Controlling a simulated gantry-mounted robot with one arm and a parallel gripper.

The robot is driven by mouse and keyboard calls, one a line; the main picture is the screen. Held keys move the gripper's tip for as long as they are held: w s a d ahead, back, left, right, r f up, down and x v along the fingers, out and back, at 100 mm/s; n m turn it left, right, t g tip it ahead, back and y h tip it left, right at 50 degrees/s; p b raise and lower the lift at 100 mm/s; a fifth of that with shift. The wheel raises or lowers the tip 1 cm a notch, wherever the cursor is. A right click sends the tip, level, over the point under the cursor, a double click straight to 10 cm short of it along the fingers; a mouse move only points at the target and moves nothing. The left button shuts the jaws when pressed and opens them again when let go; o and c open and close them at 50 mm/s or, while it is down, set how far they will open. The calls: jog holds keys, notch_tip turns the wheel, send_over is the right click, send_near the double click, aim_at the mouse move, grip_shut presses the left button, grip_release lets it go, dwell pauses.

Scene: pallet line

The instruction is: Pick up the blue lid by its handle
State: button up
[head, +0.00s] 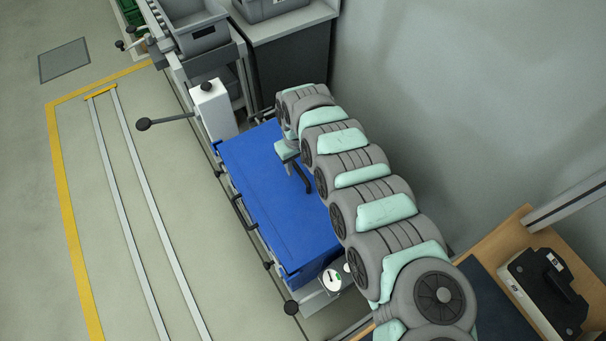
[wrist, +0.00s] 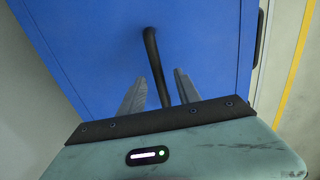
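The blue lid (head: 265,185) lies flat on a box-like unit in the middle of the head view. It also fills most of the wrist view (wrist: 90,50). Its dark curved handle (wrist: 153,55) rises from the lid in the wrist view and shows as a dark bar (head: 304,180) in the head view. My gripper (wrist: 160,78) is over the lid at the handle. Its two grey fingers are apart, one on each side of the handle, with visible gaps. The handle's near end is hidden behind the gripper body.
A white post with a black-knobbed lever (head: 145,124) stands beside the lid's upper left corner. A gauge (head: 332,280) is at its lower right corner. Grey bins (head: 200,40) are beyond. Open floor lies left.

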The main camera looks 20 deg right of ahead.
aim_at(303, 170)
notch_tip(303, 170, down, 3)
jog(key=shift+r, duration=0.2)
jog(key=shift+d, duration=0.1)
jog(key=shift+c, duration=0.3)
grip_shut()
dwell(0.8)
